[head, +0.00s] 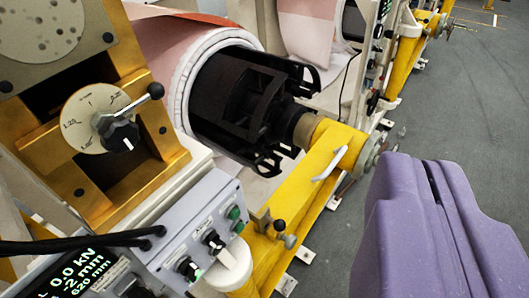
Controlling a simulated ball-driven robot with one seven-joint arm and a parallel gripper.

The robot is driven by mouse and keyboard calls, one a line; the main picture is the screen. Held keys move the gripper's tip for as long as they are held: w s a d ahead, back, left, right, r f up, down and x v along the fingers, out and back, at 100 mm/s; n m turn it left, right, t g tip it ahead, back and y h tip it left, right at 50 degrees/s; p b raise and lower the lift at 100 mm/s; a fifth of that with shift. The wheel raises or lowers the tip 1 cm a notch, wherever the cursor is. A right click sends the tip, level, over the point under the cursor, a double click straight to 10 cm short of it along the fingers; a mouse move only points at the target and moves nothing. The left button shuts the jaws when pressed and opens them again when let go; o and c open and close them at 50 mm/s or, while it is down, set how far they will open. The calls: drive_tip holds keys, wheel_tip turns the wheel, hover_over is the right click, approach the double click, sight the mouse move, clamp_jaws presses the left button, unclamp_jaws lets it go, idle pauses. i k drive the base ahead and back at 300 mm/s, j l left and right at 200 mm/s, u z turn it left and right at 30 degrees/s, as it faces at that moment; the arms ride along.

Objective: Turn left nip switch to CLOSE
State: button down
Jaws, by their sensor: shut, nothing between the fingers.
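A grey control box (195,235) at the lower left carries two black rotary switches, an upper one (213,240) and a lower one (188,268). Their labels are too small to read, so I cannot tell which is the left nip switch or which position each is set to. My purple gripper (432,180) is at the lower right, shut and empty. It is well to the right of the control box, beyond the yellow arm, and touches neither switch.
A yellow arm (315,185) with a white handle (327,164) stands between box and gripper. Green buttons (236,213) sit beside the switches. A dial with a black-knobbed lever (155,91) is above, a display (75,270) below. Grey floor (470,100) is open at right.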

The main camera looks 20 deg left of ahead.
sight(188, 269)
drive_tip(key=u, duration=0.5)
drive_tip(key=l+u, duration=0.15)
drive_tip(key=u, duration=0.3)
drive_tip(key=l+u, duration=0.15)
drive_tip(key=u, duration=0.35)
drive_tip(key=l+u, duration=0.3)
drive_tip(key=l, duration=0.15)
drive_tip(key=l+u, duration=0.35)
drive_tip(key=k+l+u, duration=0.3)
drive_tip(key=l, duration=0.2)
drive_tip(key=l+u, duration=0.3)
drive_tip(key=l, duration=0.15)
drive_tip(key=k+l, duration=0.2)
drive_tip(key=l, duration=0.2)
drive_tip(key=k+l, duration=0.25)
drive_tip(key=l, duration=0.15)
drive_tip(key=k+l+u, duration=0.1)
drive_tip(key=l, duration=0.3)
drive_tip(key=k+l, duration=0.35)
